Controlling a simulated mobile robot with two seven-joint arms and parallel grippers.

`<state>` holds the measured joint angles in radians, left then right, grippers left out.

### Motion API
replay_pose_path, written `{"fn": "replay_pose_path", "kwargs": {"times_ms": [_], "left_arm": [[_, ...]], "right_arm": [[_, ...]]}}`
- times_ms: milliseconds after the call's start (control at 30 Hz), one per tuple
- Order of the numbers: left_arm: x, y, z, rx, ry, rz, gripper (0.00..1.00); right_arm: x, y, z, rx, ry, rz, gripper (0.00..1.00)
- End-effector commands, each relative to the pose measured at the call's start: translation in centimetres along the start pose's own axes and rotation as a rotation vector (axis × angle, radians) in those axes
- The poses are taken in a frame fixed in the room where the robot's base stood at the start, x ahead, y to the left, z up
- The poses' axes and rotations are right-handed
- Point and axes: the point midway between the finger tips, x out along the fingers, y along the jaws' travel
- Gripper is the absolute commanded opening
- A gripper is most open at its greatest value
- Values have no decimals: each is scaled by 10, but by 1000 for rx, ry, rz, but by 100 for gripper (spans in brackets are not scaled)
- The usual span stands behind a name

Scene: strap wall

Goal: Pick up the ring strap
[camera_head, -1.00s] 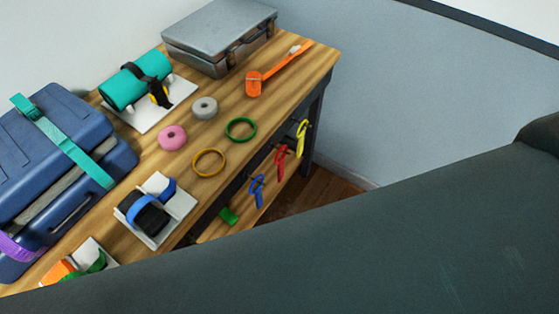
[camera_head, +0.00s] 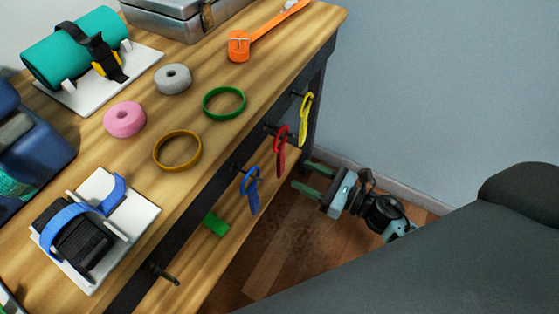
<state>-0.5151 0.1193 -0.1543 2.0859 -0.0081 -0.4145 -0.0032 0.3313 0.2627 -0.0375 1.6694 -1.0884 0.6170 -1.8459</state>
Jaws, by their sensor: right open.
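Several things here could be the ring strap. A green ring (camera_head: 224,117) and a mustard-yellow ring (camera_head: 160,164) lie flat on the wooden bench top. Yellow (camera_head: 305,112), red (camera_head: 281,149) and blue (camera_head: 252,189) looped straps hang from dark pegs along the bench's front side. My right gripper (camera_head: 304,178) is open and empty, low beside the bench front. It is to the right of the blue strap and below the red one, apart from both. My left gripper is not in view.
On the bench top (camera_head: 262,75) are pink (camera_head: 124,119) and grey (camera_head: 173,79) rolls, an orange strap (camera_head: 238,45), a teal roll (camera_head: 70,48) and a blue-strapped black item (camera_head: 84,245). A green piece (camera_head: 215,224) lies on the lower shelf. A bare peg (camera_head: 163,273) sticks out.

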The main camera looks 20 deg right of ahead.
Motion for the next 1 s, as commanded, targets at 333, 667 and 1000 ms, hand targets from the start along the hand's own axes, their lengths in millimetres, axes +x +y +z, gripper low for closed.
{"fn": "replay_pose_path", "kwargs": {"times_ms": [333, 667, 1000], "left_arm": [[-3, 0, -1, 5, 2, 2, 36], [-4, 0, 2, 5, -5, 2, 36], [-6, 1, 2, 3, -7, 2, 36]], "right_arm": [[16, 0, 1, -13, -2, 4, 48], [33, -1, -1, -10, -1, 2, 48], [75, -2, -7, -9, -1, 2, 48]]}}
